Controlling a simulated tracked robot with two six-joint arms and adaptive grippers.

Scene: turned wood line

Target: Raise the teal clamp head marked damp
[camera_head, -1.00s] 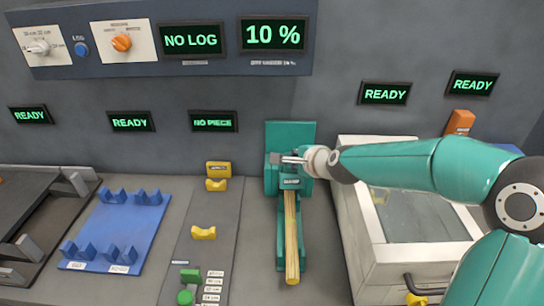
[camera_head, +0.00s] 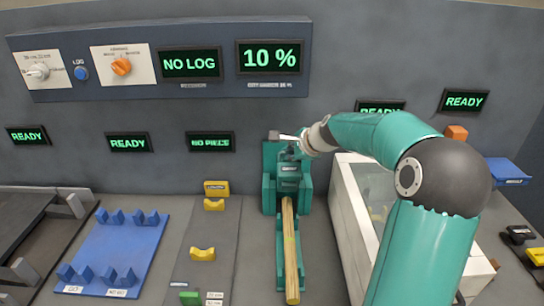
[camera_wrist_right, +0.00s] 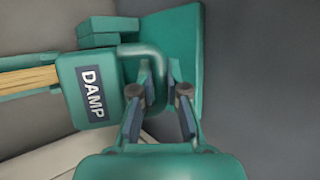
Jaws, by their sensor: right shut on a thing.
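The teal clamp head (camera_head: 288,183) sits on the teal stand, at the upper end of a pale wooden piece (camera_head: 290,250). In the right wrist view the clamp head (camera_wrist_right: 92,90) carries a DAMP label and has a bent teal handle (camera_wrist_right: 155,62). My right gripper (camera_head: 284,138) is at the top of the clamp head. In the right wrist view my right gripper (camera_wrist_right: 160,92) is shut on the handle, one finger on each side. The wood's far end is hidden by the head. My left gripper is not in view.
A white-walled bin (camera_head: 352,220) stands right of the stand, partly behind my right arm. A grey strip with yellow cradles (camera_head: 203,254) and a blue rack (camera_head: 118,250) lie to the left. Displays on the wall read NO LOG (camera_head: 190,64) and 10 % (camera_head: 270,57).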

